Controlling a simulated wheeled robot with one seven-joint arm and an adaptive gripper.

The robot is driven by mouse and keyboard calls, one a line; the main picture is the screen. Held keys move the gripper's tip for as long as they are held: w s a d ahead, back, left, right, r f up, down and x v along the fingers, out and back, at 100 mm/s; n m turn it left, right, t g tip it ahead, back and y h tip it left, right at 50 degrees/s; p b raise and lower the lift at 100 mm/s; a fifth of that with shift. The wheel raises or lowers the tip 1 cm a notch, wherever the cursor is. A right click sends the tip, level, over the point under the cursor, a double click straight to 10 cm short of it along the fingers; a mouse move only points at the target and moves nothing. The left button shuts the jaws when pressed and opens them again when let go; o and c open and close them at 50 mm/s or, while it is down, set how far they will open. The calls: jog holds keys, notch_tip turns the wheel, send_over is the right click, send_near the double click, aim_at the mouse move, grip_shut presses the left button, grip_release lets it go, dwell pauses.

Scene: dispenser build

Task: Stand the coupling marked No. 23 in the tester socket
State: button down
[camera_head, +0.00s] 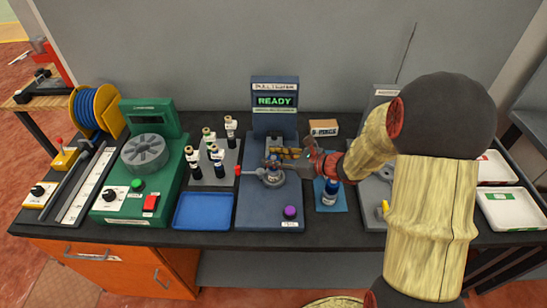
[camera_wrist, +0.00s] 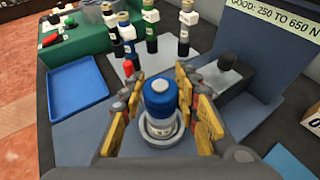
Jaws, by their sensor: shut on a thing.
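A coupling with a blue collar and a whitish top (camera_wrist: 160,90) stands upright between my gripper's yellow-padded fingers (camera_wrist: 162,104) in the wrist view. My gripper is shut on it. Its lower end is at the grey ring of the tester socket (camera_wrist: 150,139); I cannot tell whether it is fully seated. No number is readable on it. In the head view my gripper (camera_head: 276,165) is over the blue-grey tester (camera_head: 258,212), whose screen (camera_head: 275,100) reads READY. The coupling there is small and partly hidden by the fingers.
Several couplings stand in a grey rack (camera_head: 228,176) left of the tester. An empty blue tray (camera_head: 203,211) lies in front of it. A purple knob (camera_head: 290,211) is on the tester's front.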

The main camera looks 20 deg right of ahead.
jog(key=shift+f, duration=0.1)
jog(key=c, duration=1.6)
grip_release()
jog(key=shift+f, duration=0.1)
jog(key=shift+d, duration=0.1)
jog(key=shift+p+v, duration=1.1)
jog(key=shift+v, duration=1.4)
jog(key=shift+p+v, duration=1.35)
jog(key=shift+v, duration=1.6)
